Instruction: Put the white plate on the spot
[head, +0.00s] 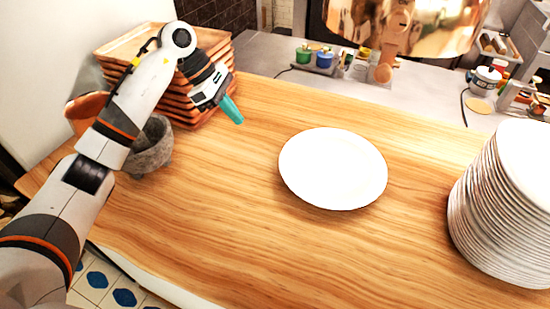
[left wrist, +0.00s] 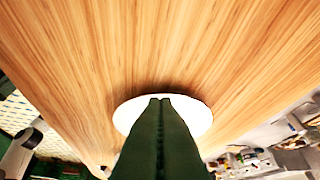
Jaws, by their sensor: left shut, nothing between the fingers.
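A round white plate (head: 333,168) lies on the middle of the wooden counter, with bare wood all around it. It also shows in the left wrist view (left wrist: 199,112), partly covered by my fingers. My left gripper (head: 234,112) has teal fingers and is shut and empty. It is above the counter, to the left of the plate and apart from it. In the left wrist view its closed fingers (left wrist: 160,101) overlap the plate in the picture. I see no marked spot on the counter; whether one is under the plate is hidden. My right gripper is not in view.
A tall stack of white plates (head: 502,215) stands at the right. A stack of brown trays (head: 128,50) and a grey stone bowl (head: 150,150) stand at the left, close to my left arm. The wooden counter (head: 240,230) is clear in front of the plate.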

